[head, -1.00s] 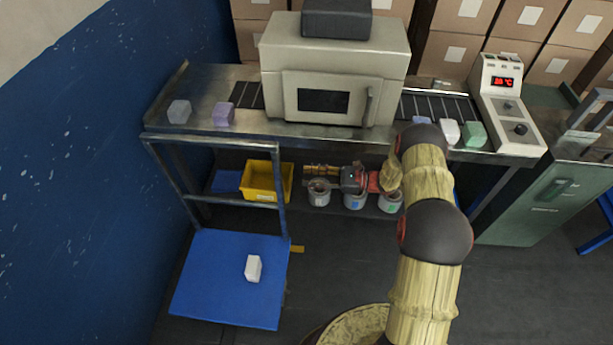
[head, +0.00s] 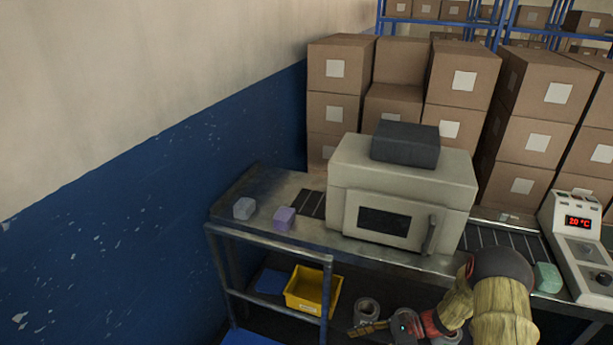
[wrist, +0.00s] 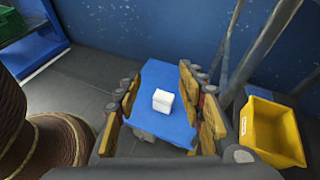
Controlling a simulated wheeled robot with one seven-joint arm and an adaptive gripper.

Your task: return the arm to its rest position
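My gripper (head: 366,328) is in front of the bench's lower shelf, low in the head view. In the wrist view my gripper (wrist: 160,84) is open, its yellow-lined fingers spread wide with nothing held between them. A white block (wrist: 163,100) shows beyond the fingers in that view, apart from them, on a blue platform (wrist: 160,72) near the floor. The head view cuts off most of this platform (head: 262,338) and does not show the block. My arm comes in from the lower right, in front of the bench's right part.
A metal bench (head: 262,188) carries a beige wrapper machine (head: 402,179), grey (head: 243,208), purple (head: 284,218) and green (head: 547,277) blocks, and a control box (head: 578,240). A yellow bin (head: 312,290) and a grey can (head: 367,310) are below. Boxes (head: 463,80) stand behind.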

